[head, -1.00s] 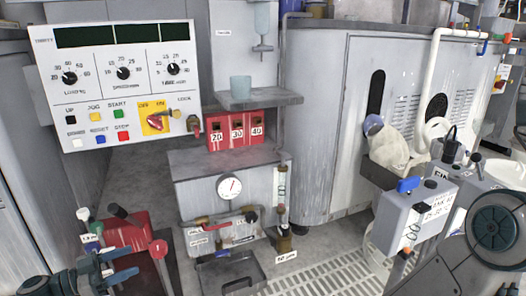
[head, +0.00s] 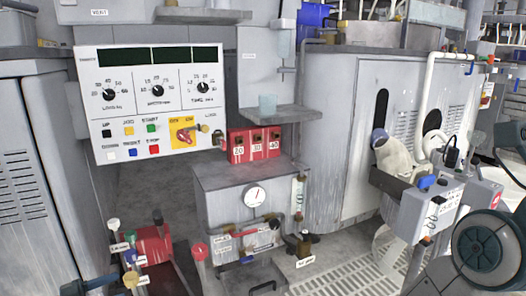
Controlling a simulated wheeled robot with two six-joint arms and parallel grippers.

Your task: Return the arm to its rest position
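The task names only the arm. In the head view, the upper part of my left gripper (head: 98,284) shows at the bottom left edge, in front of the red valve box. It is cut off by the frame edge, so I cannot tell how its fingers stand. I see nothing held in the part that shows. A large round joint of my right arm (head: 487,252) fills the lower right corner. My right gripper is not in view.
A white control panel (head: 102,138) with dials and buttons stands at the upper left. Red numbered blocks (head: 254,145) sit right of it. A grey cabinet with a gauge (head: 255,197) is in the middle. A red valve box (head: 153,246) lies near my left gripper. Floor grating (head: 335,274) is clear.

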